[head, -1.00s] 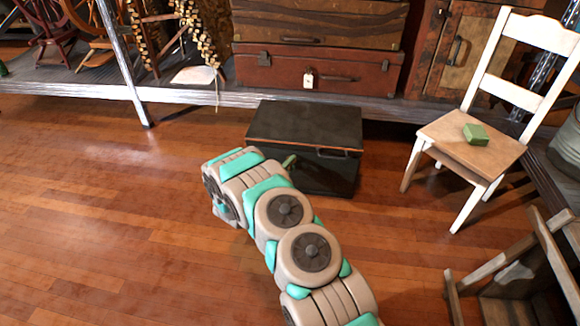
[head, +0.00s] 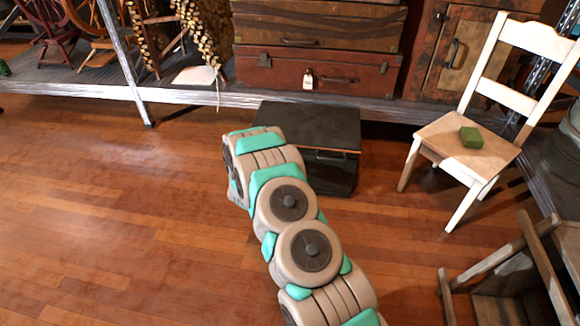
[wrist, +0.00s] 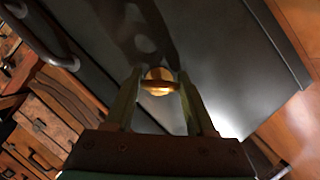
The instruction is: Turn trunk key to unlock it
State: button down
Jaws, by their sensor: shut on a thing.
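The dark trunk (head: 318,127) stands closed on the wooden floor in front of the low shelf. Its dark surface also fills much of the wrist view (wrist: 235,60). A brass key (wrist: 158,88) with a rounded head shows between the green fingers of my gripper (wrist: 160,80). My gripper is shut on the key head, close against the trunk. The key's shaft and the keyhole are hidden. In the head view my arm covers the gripper, the key and the left part of the trunk's front.
A red suitcase (head: 270,72) with a tag lies on the shelf (head: 200,96) behind the trunk. A white chair (head: 455,160) carrying a green block (head: 471,137) stands to the right. Wooden furniture (head: 520,275) is at lower right. The floor at left is clear.

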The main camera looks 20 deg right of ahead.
jog(key=shift+m+y, duration=0.7)
jog(key=shift+m, duration=0.3)
jog(key=shift+s+f+m+t+y+b, duration=0.1)
jog(key=shift+f+m+t+y+b, duration=0.1)
jog(key=shift+m+t+y+b, duration=0.45)
jog(key=shift+r+m+t+y+b, duration=0.1)
jog(key=shift+m+t+y+b, duration=0.15)
jog(key=shift+m+y+b, duration=0.55)
jog(key=shift+m+h, duration=0.25)
jog(key=shift+m, duration=0.2)
jog(key=shift+c, duration=1.2)
grip_release()
jog(key=shift+r, duration=0.1)
jog(key=shift+a, duration=0.1)
jog(key=v, duration=0.7)
jog(key=shift+s+p, duration=0.2)
jog(key=shift+p, duration=0.15)
